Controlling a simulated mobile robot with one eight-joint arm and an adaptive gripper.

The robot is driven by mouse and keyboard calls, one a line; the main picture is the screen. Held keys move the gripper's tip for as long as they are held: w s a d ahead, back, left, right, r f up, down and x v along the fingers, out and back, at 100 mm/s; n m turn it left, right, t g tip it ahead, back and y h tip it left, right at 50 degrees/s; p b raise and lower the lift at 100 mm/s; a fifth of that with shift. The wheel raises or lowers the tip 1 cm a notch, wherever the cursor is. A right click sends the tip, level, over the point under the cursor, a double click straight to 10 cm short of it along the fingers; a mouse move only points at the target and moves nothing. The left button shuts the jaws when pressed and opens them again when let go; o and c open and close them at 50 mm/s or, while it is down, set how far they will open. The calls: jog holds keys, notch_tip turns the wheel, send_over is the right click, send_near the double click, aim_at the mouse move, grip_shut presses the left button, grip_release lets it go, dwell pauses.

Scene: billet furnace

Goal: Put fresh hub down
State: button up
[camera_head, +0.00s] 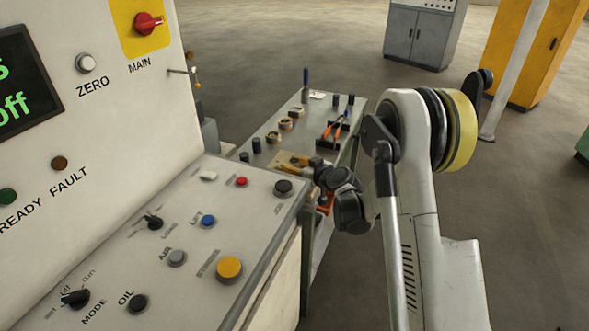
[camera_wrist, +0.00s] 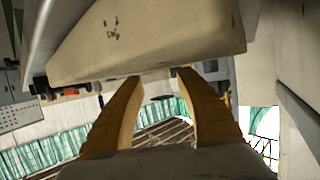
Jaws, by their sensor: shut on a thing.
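My gripper (camera_head: 291,161) has yellow fingers and is low over the near part of the grey bench (camera_head: 262,138) in the head view. In the wrist view, my gripper (camera_wrist: 157,76) shows two yellow fingers with their tips apart, just below a large worn beige surface. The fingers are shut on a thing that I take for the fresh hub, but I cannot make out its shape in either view. Several small ring-like pieces (camera_head: 285,123) lie in a row on the bench, beyond my gripper. Whether the held thing touches the bench I cannot tell.
Orange-handled pliers (camera_head: 333,127), dark cylinders (camera_head: 257,145) and an upright blue-handled tool (camera_head: 305,84) are on the bench. The control panel (camera_head: 190,245) with knobs and buttons stands close at left. Open floor (camera_head: 530,200) lies to the right; a grey cabinet (camera_head: 420,35) stands behind.

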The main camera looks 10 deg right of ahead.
jog(key=shift+r, duration=0.2)
jog(key=shift+f, duration=0.1)
jog(key=o, duration=1.4)
jog(key=shift+f, duration=0.1)
jog(key=shift+c, duration=0.2)
jog(key=p+v, duration=0.1)
jog(key=v, duration=0.2)
jog(key=p+v, duration=0.1)
jog(key=v, duration=0.3)
jog(key=p+v, duration=0.2)
jog(key=v, duration=0.2)
jog(key=shift+r, duration=0.3)
jog(key=shift+s+d, duration=0.2)
jog(key=shift+s, duration=0.35)
